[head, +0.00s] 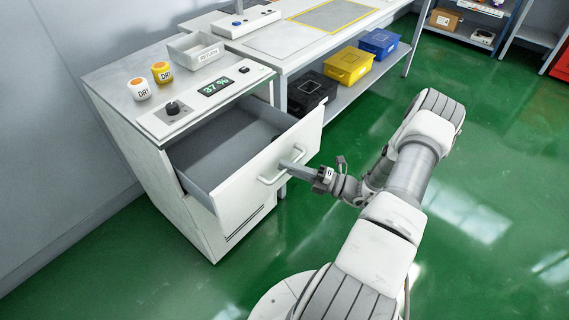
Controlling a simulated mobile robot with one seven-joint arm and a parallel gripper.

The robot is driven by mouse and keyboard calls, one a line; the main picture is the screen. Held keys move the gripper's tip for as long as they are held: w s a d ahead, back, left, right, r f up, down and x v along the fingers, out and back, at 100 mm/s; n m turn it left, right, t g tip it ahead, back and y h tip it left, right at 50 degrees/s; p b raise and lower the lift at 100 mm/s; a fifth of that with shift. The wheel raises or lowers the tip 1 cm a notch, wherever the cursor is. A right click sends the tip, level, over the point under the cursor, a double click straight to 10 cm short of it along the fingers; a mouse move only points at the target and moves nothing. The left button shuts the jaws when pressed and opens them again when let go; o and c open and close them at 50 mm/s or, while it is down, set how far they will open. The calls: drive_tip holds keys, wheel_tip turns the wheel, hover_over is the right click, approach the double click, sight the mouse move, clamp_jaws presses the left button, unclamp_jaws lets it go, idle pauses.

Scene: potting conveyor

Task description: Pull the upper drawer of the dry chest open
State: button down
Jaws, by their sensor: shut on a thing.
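The dry chest (180,218) is a white cabinet on the left, with a control panel and a display reading 37 % on top. Its upper drawer (240,180) stands pulled well out, and its grey inside shows. A small dark thing lies by the inner side of the drawer front, partly hidden. My gripper (291,167) is at the drawer front, shut on the light bar handle (282,166). The fingertips are small in this view. The lower part of the chest front, with dark slots, shows below the drawer.
Two small jars, one orange-lidded (139,88) and one yellow (162,72), and a grey tray (196,48) stand on the chest. A workbench (300,42) adjoins it, with black, yellow (348,66) and blue (379,43) bins on its lower shelf. Green floor (480,130) is clear to the right.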

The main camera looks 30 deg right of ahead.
drive_tip(key=s+d, duration=0.3)
drive_tip(key=s, duration=0.4)
drive_tip(key=shift+s+p, duration=0.35)
drive_tip(key=shift+s, duration=0.05)
drive_tip(key=c, duration=0.8)
unclamp_jaws()
drive_tip(key=shift+c, duration=0.2)
drive_tip(key=shift+s, duration=0.1)
drive_tip(key=v, duration=1.7)
drive_tip(key=shift+d+f, duration=0.1)
